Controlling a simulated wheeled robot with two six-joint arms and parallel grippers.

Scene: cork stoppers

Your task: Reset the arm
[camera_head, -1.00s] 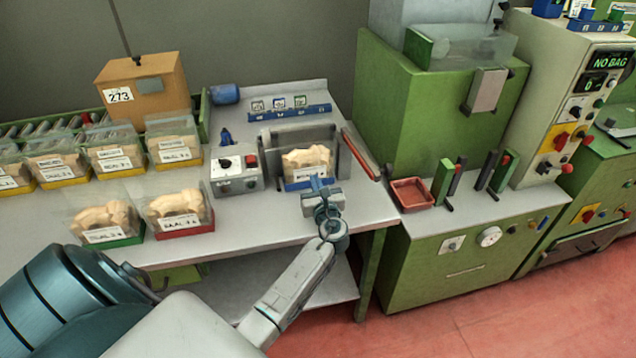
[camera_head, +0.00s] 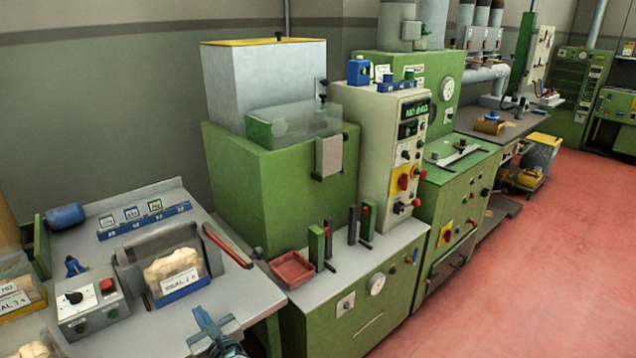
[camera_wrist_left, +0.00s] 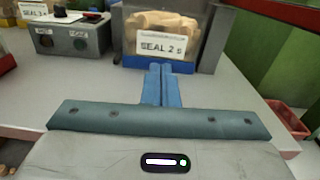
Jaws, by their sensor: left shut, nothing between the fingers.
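My left gripper (camera_head: 207,325) shows at the bottom of the head view, in front of the table's front edge. In the left wrist view its blue fingers (camera_wrist_left: 161,85) are together with nothing between them. They point towards a clear bag of corks (camera_wrist_left: 165,33) with a "SEAL 2" label and a blue base. In the head view this bag (camera_head: 175,268) stands upright in the sealer (camera_head: 133,275) on the grey table. The gripper looks apart from the bag. My right gripper is not in view.
A control box (camera_head: 92,307) stands left of the bag. A red tray (camera_head: 292,269) and green posts (camera_head: 316,245) stand on the green bench to the right. The tall green machine (camera_head: 255,180) rises behind. Red floor (camera_head: 520,270) at right is clear.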

